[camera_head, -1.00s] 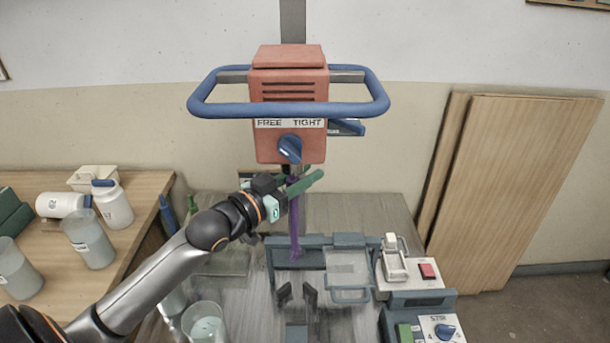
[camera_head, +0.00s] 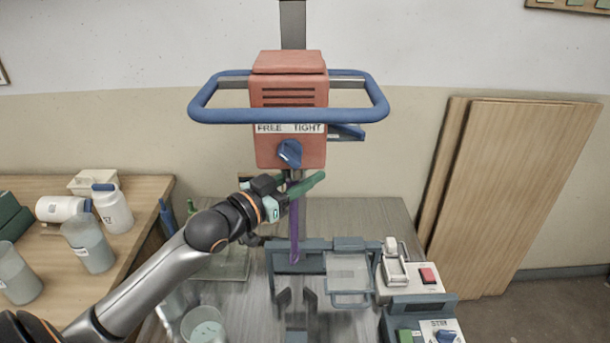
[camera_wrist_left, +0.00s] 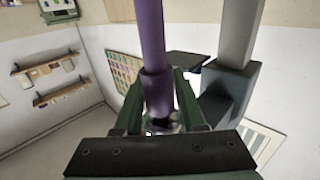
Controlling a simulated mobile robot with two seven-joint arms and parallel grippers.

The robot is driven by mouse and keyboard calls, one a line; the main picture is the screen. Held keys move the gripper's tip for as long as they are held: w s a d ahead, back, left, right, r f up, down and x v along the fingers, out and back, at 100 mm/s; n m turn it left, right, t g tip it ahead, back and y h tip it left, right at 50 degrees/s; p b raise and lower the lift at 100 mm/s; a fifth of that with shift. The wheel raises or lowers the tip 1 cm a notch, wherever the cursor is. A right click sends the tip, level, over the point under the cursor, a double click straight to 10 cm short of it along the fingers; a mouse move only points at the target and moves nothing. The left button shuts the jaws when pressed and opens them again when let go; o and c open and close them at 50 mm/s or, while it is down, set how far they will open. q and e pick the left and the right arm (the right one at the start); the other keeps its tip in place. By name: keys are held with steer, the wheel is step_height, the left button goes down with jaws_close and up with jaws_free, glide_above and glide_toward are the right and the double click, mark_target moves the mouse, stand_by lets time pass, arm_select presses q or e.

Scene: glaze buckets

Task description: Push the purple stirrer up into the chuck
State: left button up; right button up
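The purple stirrer (camera_head: 294,232) hangs upright below the orange mixer head (camera_head: 289,95). Its thin shaft runs down to just behind the grey-blue frame on the bench. My left gripper (camera_head: 302,188) reaches in from the left, just under the head, with its green fingers on either side of the shaft. In the left wrist view the purple shaft (camera_wrist_left: 154,70) stands between the green fingers, which look shut on it. The chuck and the shaft's top are mostly hidden behind the gripper, so I cannot tell whether they meet. The blue FREE/TIGHT knob (camera_head: 289,153) is on the head's front.
A blue bar handle (camera_head: 290,115) loops around the head. A clear panel (camera_head: 348,272) and a switch box (camera_head: 411,275) stand at the bench's right. A clear cup (camera_head: 204,326) is at front left.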

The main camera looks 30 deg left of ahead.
arm_select(q)
steer(key=o, duration=0.4)
steer(key=shift+f, duration=0.1)
steer(key=b+v, duration=0.2)
steer(key=v, duration=0.7)
steer(key=shift+s+a, duration=0.1)
steer(key=shift+s, duration=0.3)
steer(key=shift+v, duration=1.3)
